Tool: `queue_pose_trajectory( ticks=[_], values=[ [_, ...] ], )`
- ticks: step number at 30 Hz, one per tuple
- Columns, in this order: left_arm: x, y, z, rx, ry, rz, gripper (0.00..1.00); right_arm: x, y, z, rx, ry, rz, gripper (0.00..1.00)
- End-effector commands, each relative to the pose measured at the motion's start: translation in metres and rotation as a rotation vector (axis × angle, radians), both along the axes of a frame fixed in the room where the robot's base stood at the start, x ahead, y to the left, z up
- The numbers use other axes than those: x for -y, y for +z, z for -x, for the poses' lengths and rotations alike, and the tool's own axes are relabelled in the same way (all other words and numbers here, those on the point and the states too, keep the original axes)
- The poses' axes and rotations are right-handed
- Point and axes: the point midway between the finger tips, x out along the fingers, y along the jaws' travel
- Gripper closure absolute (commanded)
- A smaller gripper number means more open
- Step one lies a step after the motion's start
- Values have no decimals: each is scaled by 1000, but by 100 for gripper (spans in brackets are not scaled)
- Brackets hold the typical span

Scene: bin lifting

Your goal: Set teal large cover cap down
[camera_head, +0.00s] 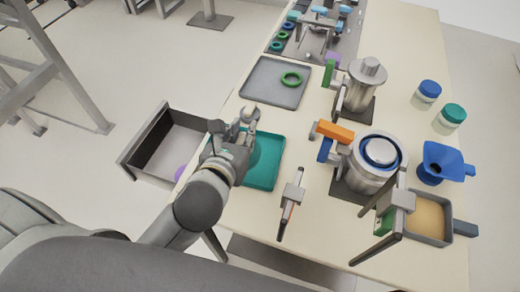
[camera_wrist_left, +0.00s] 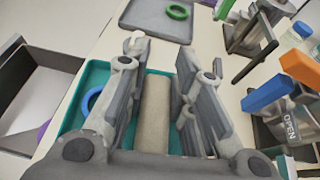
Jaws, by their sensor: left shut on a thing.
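My left gripper (camera_head: 234,120) is over the far part of a teal tray (camera_head: 262,178) near the table's left edge. In the left wrist view its fingers (camera_wrist_left: 163,62) stand apart on either side of a plain grey-beige cylindrical thing (camera_wrist_left: 155,112). I take the gripper as shut on that thing. A teal large cover cap cannot be told apart from the teal tray. A teal-lidded jar (camera_head: 453,114) stands at the far right. A blue ring (camera_wrist_left: 88,101) lies in the tray, beside the left finger. My right gripper cannot be made out.
A grey tray (camera_head: 262,92) with a green ring (camera_head: 291,79) lies beyond. An open drawer (camera_head: 150,150) is at left. Metal vessels (camera_head: 366,85), a blue funnel (camera_head: 440,160) and a sand-filled box (camera_head: 425,215) crowd the right. Bare table lies around the hand tool (camera_head: 291,200).

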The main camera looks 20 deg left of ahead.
Motion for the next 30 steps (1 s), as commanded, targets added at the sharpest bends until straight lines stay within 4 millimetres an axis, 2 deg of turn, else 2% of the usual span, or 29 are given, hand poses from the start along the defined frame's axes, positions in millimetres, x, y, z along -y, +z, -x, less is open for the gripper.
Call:
queue_pose_trajectory(
  ticks=[1, 9, 11, 21, 25, 30],
  values=[
    [3, -8, -6, 6, 0, 4, 100, 2, -15, 0, 0, -1, 3, 60],
    [12, -32, -27, 3, -2, 1, 100, 5, -53, 0, -1, -3, 6, 60],
    [15, -38, -34, -4, -1, -3, 100, 5, -44, 0, 0, -3, 7, 60],
    [24, -65, -56, -1, -2, 0, 100, 5, -45, 0, -1, -2, 6, 60],
    [24, -86, -55, -4, -2, -3, 100, 4, -44, 1, -1, 0, 5, 60],
    [24, -94, -55, 1, -2, 1, 100, 3, -44, 1, 0, 1, 4, 60]
  ],
)
